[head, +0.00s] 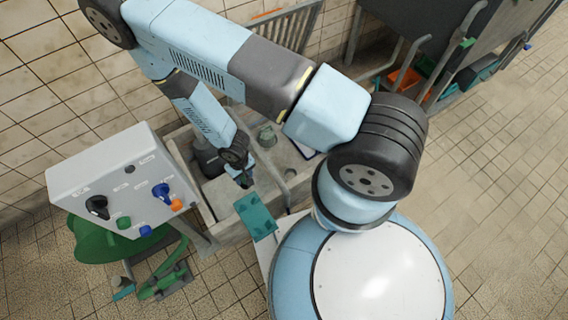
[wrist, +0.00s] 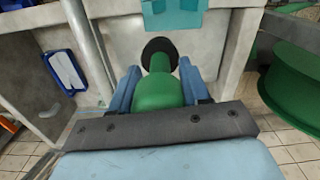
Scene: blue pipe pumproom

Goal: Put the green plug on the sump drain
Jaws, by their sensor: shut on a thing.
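My gripper (wrist: 160,78) is shut on the green plug (wrist: 160,92) in the wrist view, with a blue finger on each side of it. The plug has a rounded green body, a narrower green neck and a black disc at its far end. In the head view my gripper (head: 244,180) hangs over the concrete sump (head: 205,212), near its front wall. The plug cannot be made out there. I cannot make out the sump drain in either view.
A teal block (head: 255,215) sits at the sump's front edge. A grey control box (head: 125,180) with knobs stands left, above a green drum (head: 100,240). A small grey-green cylinder (head: 267,135) is in the sump's back part. Tiled floor at right is clear.

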